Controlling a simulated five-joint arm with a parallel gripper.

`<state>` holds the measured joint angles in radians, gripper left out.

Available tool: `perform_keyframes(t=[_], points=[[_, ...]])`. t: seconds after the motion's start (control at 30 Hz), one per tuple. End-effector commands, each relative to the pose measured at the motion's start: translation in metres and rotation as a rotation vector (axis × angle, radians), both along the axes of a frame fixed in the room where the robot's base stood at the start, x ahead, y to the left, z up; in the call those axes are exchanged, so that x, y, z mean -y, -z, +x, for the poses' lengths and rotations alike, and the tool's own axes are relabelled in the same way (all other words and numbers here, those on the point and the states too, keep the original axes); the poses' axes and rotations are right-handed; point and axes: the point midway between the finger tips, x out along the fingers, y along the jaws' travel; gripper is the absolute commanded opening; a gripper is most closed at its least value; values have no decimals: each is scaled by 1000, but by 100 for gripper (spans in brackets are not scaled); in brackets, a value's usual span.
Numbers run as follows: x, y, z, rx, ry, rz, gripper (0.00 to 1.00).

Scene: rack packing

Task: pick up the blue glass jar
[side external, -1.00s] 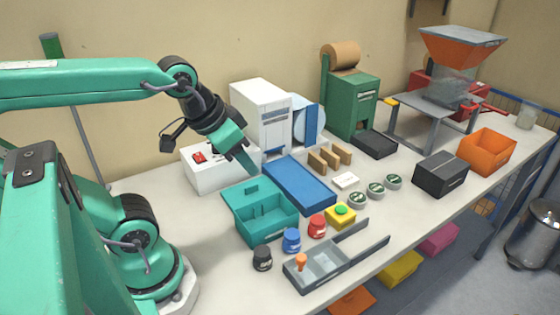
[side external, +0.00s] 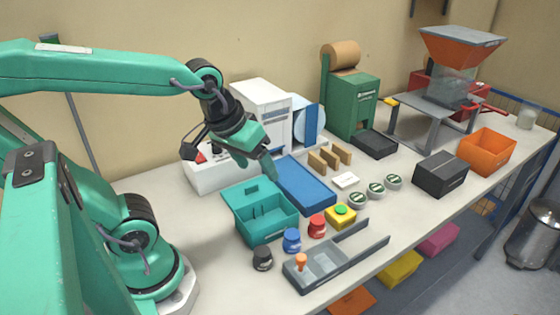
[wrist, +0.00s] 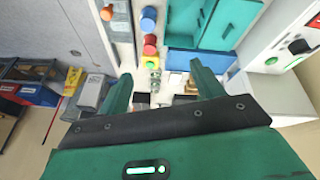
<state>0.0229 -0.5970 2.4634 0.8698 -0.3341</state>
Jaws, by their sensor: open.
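The blue glass jar (side external: 292,240) stands upright on the table between the black jar (side external: 262,257) and the red jar (side external: 317,226), in front of the teal box (side external: 262,234). In the wrist view the blue jar (wrist: 148,17) is near the top, above the red jar (wrist: 151,39). My gripper (side external: 268,172) is above the back of the teal box and the blue tray, well above and behind the blue jar. In the wrist view my gripper (wrist: 160,85) has its two green fingers spread, with nothing held between them.
A yellow block with a green button (side external: 341,216) is beside the red jar. The blue tray (side external: 305,189) lies behind. Several lidded round tins (side external: 376,190) stand to the right.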

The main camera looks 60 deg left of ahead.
Motion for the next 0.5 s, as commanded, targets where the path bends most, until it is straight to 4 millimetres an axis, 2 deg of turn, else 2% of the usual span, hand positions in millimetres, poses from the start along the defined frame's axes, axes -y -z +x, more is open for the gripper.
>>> perform_keyframes(t=[0.5], points=[[16,57,42,-197,-645,-211,67]])
